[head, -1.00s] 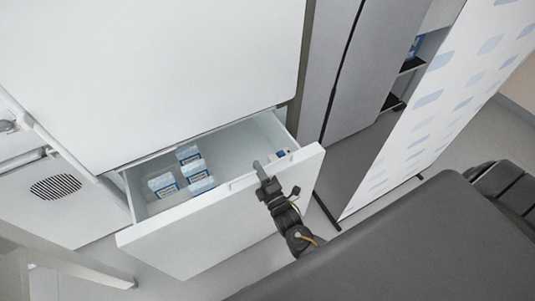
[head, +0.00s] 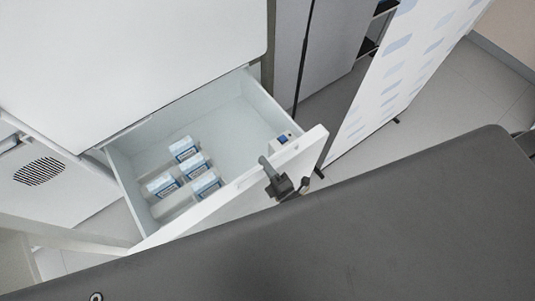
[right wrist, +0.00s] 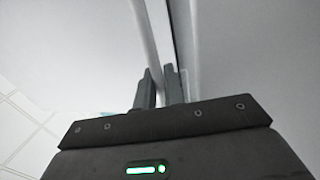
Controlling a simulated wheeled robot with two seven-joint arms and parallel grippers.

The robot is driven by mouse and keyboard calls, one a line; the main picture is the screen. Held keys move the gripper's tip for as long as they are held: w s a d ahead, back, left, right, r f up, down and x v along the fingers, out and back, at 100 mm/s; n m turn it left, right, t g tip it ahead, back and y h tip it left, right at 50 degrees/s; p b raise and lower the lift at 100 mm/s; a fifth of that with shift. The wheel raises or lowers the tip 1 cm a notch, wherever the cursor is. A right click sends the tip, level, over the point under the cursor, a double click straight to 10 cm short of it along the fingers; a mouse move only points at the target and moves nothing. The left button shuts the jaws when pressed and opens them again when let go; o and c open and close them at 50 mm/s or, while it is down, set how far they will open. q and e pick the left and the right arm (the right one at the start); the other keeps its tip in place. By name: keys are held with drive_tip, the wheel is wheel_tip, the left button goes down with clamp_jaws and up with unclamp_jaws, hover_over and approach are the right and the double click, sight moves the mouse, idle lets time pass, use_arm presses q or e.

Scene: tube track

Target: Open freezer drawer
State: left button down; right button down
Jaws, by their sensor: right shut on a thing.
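The white freezer drawer (head: 241,202) stands pulled well out below the closed white freezer front (head: 120,60) in the head view. Several small white and blue boxes (head: 183,148) lie in its left part. My right gripper (head: 269,168) is at the top edge of the drawer front, near its right end. In the right wrist view its two fingers (right wrist: 158,88) are closed around a thin pale edge, which I take to be the drawer's front rim or handle. My left gripper is not in view.
A grey cabinet (head: 335,50) and a white panel with blue patches (head: 385,75) stand right of the freezer. My dark body covers the lower right. Clear floor (head: 465,85) lies at the right.

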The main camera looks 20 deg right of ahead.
drive_tip(key=shift+s+d, duration=0.15)
drive_tip(key=shift+s, duration=0.3)
drive_tip(key=c, duration=1.7)
unclamp_jaws()
drive_tip(key=shift+b+v, duration=1.25)
drive_tip(key=shift+v, duration=4.2)
